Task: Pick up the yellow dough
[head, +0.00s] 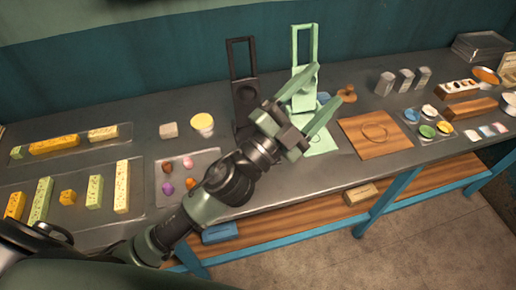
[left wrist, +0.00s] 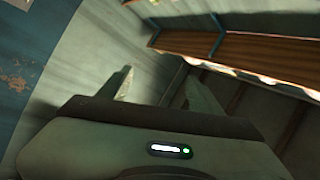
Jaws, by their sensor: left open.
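Several dough-like blocks lie on trays at the left of the head view. They include a long yellow-orange bar (head: 54,145), a pale yellow bar (head: 103,133), a small yellow-orange cube (head: 68,197) and a yellow-orange block (head: 15,205). A pale yellow round piece (head: 202,121) sits behind the small tray. I cannot tell which is the yellow dough. My left gripper (head: 322,86) is open and empty, reaching over the table in front of the green stand, well right of these pieces. Its fingers also show in the left wrist view (left wrist: 148,88). My right gripper is not in view.
A small tray (head: 214,157) holds coloured balls. A black stand (head: 243,88) and a green stand (head: 304,75) rise at the back. A wooden board (head: 362,145) lies right of my gripper. Cups, paint dishes and wooden blocks fill the right end.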

